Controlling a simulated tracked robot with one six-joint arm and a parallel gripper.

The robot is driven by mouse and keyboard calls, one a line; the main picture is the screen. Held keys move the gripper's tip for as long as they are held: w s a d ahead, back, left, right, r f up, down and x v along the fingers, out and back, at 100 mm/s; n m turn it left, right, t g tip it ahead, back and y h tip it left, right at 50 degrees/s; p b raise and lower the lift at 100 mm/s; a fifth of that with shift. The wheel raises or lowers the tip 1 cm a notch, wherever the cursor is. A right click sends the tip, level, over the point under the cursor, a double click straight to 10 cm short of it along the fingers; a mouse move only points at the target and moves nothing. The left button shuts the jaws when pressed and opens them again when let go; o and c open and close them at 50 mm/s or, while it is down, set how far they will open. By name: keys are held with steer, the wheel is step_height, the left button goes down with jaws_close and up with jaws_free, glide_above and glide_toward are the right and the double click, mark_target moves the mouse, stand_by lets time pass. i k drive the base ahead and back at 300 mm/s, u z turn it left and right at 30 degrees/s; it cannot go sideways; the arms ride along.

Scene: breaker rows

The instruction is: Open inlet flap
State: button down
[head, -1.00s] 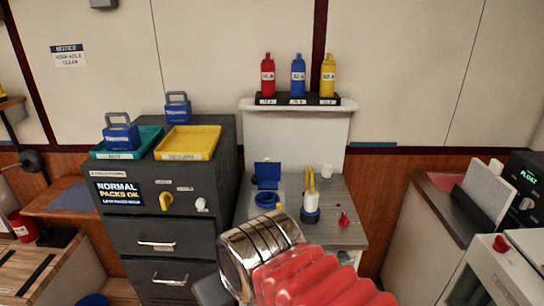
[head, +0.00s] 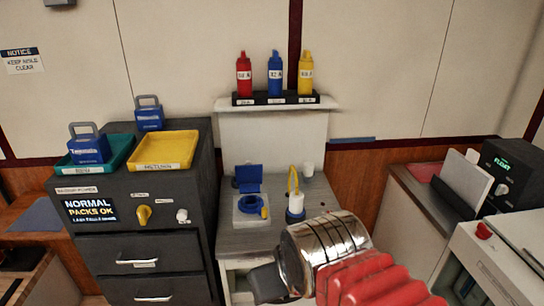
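A blue flap (head: 248,174) stands raised at the back of a round blue inlet ring (head: 252,203). The ring sits on a pale square base (head: 245,219) on the grey counter, and its opening shows. My gripper (head: 268,284) shows only as a dark grey part at the bottom of the picture, beside my chrome wrist. It is in front of and below the inlet in the picture, apart from it. Its fingertips are not clear, so I cannot tell if it is open or shut.
A white bottle with a yellow handle (head: 295,206) stands right of the inlet, with a white cup (head: 308,169) behind. A dark cabinet (head: 150,190) with a yellow tray (head: 164,151) stands left. Red, blue and yellow bottles stand on a shelf (head: 275,104) above.

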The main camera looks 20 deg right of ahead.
mark_target(249, 176)
steer(key=z, duration=0.75)
steer(key=k, duration=0.7)
steer(key=u, duration=1.15)
steer(key=i, duration=1)
steer(key=u, duration=0.05)
